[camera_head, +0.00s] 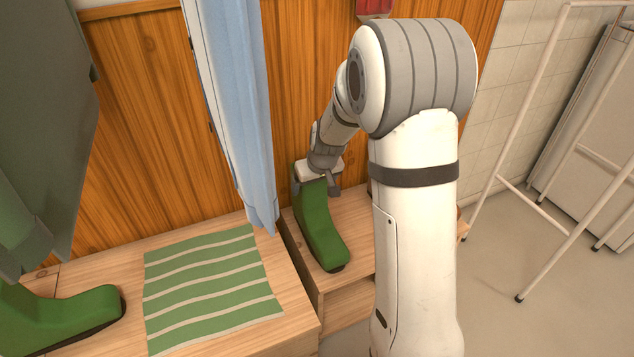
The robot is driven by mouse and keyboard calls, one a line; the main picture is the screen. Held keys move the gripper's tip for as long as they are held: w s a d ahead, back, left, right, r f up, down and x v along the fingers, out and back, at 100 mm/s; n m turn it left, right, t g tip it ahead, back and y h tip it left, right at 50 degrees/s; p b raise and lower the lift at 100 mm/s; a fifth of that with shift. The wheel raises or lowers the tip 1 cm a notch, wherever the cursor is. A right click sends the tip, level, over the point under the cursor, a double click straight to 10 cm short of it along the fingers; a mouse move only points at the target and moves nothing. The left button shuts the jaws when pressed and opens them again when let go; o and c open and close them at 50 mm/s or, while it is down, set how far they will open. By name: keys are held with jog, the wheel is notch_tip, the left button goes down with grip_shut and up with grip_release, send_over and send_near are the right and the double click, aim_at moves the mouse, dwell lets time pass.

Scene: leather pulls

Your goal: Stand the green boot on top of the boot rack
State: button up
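A green boot (320,232) with a dark sole stands upright at the wooden boot rack (355,224), its toe pointing toward the front. Its sole appears to be on or just above the rack's top. My gripper (322,182) is at the top of the boot's shaft, with a dark finger visible on the right side of it. Whether the fingers press on the shaft is not clear. A second green boot (68,312) is at the far left, on the wooden bench, partly cut off by the picture's edge.
A green-and-white striped mat (212,290) lies on the bench (190,238) beside the rack. A blue cloth (240,110) hangs behind. Dark green hanging items (45,130) fill the upper left. A white tubular frame (545,200) stands at the right. My arm hides the rack's right part.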

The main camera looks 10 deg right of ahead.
jog(key=shift+o, duration=0.5)
jog(key=shift+r, duration=0.1)
jog(key=a+p+v, duration=0.1)
jog(key=p+v, duration=0.3)
jog(key=v, duration=0.8)
jog(key=s+r+m+g, duration=0.2)
jog(key=s+g, duration=0.1)
jog(key=s, duration=2.2)
jog(key=shift+d+r+h, duration=0.2)
jog(key=shift+d+h, duration=0.2)
jog(key=shift+d, duration=0.1)
jog(key=shift+r, duration=0.1)
notch_tip(320, 180, up, 29)
jog(key=t+p, duration=0.1)
jog(key=p, duration=2.5)
jog(key=shift+s+r+p, duration=0.15)
jog(key=shift+r+p, duration=0.05)
jog(key=shift+p, duration=0.15)
